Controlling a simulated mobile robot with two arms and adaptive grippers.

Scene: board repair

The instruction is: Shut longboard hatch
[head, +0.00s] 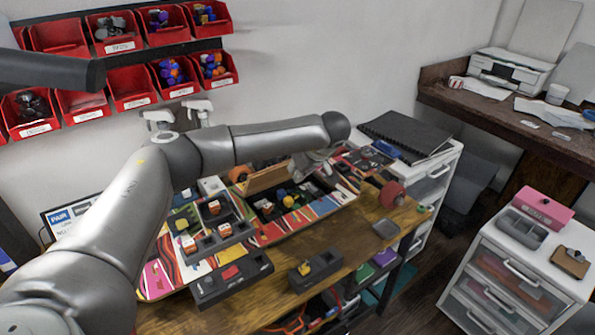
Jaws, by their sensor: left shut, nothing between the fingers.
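The longboard (322,216) lies across the workbench, its deck covered in a colourful striped graphic. Its hatch (268,178) is a light wooden panel standing tilted up at the back edge of a dark opening. Inside the opening I see dark parts and a yellow piece (288,201). My left arm reaches in from the left above the bench. My left gripper (305,172) is shut and empty, just right of the raised hatch and above the far side of the board. Its fingertips are small and partly hidden. My right gripper is not in view.
Black trays (232,279) with small parts sit along the board's near side, and another small black tray (314,272) lies at the bench's front. Red bins (132,88) hang on the wall. A white drawer unit (520,270) stands at the right, with floor between.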

